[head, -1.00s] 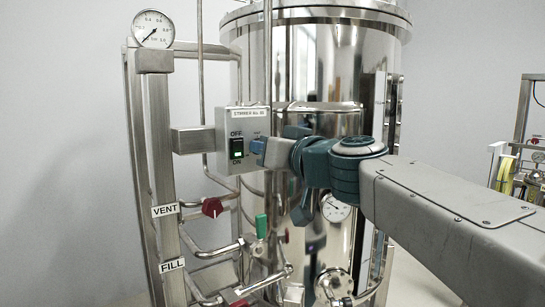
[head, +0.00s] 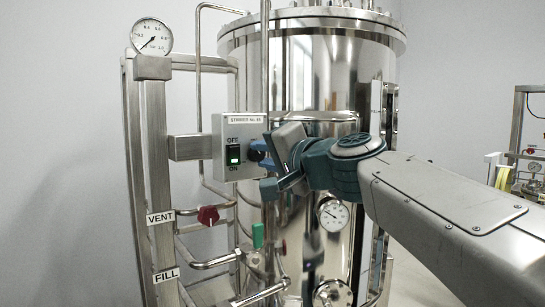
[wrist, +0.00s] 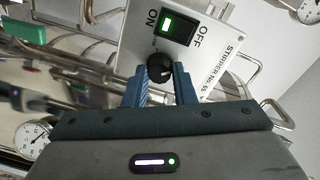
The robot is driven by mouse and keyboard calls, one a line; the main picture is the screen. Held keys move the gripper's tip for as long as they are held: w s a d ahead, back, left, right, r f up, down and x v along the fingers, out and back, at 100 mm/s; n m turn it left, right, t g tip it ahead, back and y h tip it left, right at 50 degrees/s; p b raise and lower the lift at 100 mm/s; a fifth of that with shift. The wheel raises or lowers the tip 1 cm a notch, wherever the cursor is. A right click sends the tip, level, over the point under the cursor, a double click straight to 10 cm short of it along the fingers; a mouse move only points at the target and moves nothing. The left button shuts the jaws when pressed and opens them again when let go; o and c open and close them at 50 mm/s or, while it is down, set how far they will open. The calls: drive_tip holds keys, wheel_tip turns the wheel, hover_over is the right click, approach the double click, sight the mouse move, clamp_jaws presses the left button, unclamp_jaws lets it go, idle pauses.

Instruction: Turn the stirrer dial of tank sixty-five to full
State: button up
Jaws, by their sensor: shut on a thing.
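The stirrer box (head: 224,160) is a pale grey box labelled STIRRER No. 65, on the skid's left frame. Its round black dial (wrist: 159,68) shows in the wrist view, below the green-lit switch (wrist: 177,28). My gripper (wrist: 160,77) is shut on the dial, one blue finger on each side of it. In the head view my gripper (head: 263,153) is at the box's right side, its hand rolled at a slant, and its fingers hide the dial. I cannot read the dial's setting.
The steel tank (head: 345,85) stands close behind my gripper. Pipes, a red VENT valve handle (head: 208,215) and a green handle (head: 258,236) are below the box. A pressure gauge (head: 151,37) tops the left post. Another skid (head: 530,150) stands far right.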

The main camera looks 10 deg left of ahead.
drive_tip(key=m, duration=0.3)
drive_tip(key=shift+f+m, duration=0.1)
drive_tip(key=shift+m, duration=0.2)
drive_tip(key=m, duration=0.3)
drive_tip(key=shift+m+g+p, duration=0.3)
drive_tip(key=m, duration=0.3)
drive_tip(key=shift+m+p, duration=0.3)
drive_tip(key=shift+p, duration=0.05)
drive_tip(key=m+p, duration=0.1)
drive_tip(key=m, duration=0.3)
drive_tip(key=shift+y, duration=0.4)
drive_tip(key=m+p, duration=0.1)
drive_tip(key=m, duration=0.3)
drive_tip(key=m+p, duration=0.2)
drive_tip(key=m, duration=0.2)
drive_tip(key=m+p, duration=0.1)
drive_tip(key=m, duration=0.3)
drive_tip(key=shift+f+m+p, duration=0.1)
drive_tip(key=shift+m+p, duration=0.95)
drive_tip(key=shift+m, duration=0.95)
